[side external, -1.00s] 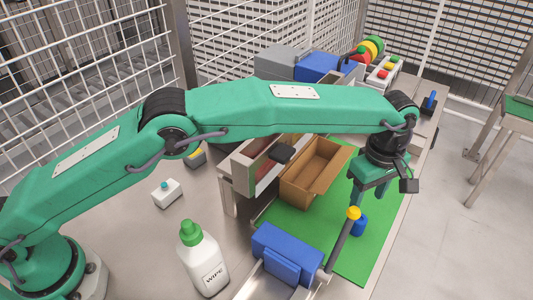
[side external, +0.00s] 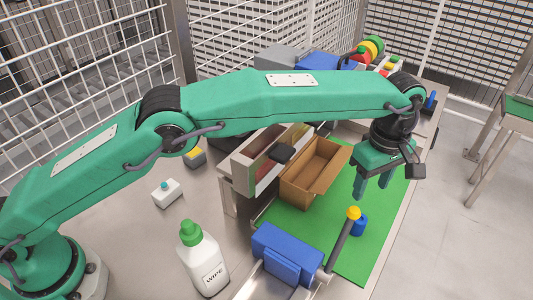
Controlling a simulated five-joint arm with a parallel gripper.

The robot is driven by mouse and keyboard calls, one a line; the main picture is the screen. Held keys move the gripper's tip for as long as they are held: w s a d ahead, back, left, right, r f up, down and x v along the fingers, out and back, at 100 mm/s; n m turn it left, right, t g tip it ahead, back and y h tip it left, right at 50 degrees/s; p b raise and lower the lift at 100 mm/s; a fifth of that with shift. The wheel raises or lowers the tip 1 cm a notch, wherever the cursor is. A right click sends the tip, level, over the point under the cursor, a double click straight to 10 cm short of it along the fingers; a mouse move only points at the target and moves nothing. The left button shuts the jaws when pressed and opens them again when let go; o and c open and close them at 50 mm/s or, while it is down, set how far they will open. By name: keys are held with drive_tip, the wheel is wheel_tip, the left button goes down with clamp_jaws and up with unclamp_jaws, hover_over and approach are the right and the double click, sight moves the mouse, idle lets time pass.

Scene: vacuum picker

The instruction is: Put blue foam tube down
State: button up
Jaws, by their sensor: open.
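A short blue piece, which looks like the blue foam tube (side external: 361,226), stands on the green mat (side external: 352,262) at the right. A yellow-knobbed lever in front partly hides it. My gripper (side external: 372,189) is open above and behind the tube in the picture, its two green fingers pointing down. Nothing shows between the fingers, and a gap shows between them and the tube.
An open cardboard box (side external: 311,174) stands on the mat to the left of my gripper. The dark lever with a yellow knob (side external: 353,213) rises beside a blue block (side external: 287,252). A white bottle (side external: 203,262) stands at the front.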

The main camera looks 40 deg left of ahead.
drive_tip(key=a+r+m+t, duration=0.1)
drive_tip(key=a+r+m, duration=0.2)
drive_tip(key=a+r, duration=1)
drive_tip(key=s+a+r+m+t+h, duration=0.1)
drive_tip(key=s+a+r+m, duration=0.15)
drive_tip(key=a, duration=0.45)
drive_tip(key=s+a+r+m+t, duration=0.1)
drive_tip(key=s+a+r, duration=0.15)
drive_tip(key=a, duration=0.45)
drive_tip(key=s+a+f+m+t, duration=0.1)
drive_tip(key=s+a+f+m, duration=0.1)
drive_tip(key=s+a, duration=0.6)
drive_tip(key=s+a+f+m+t+y, duration=0.1)
drive_tip(key=s+a+f+m, duration=0.2)
drive_tip(key=s, duration=0.9)
drive_tip(key=a+f, duration=0.2)
drive_tip(key=a, duration=0.2)
drive_tip(key=shift+s+a+t, duration=0.3)
drive_tip(key=shift+s+a, duration=0.05)
drive_tip(key=shift+a, duration=0.05)
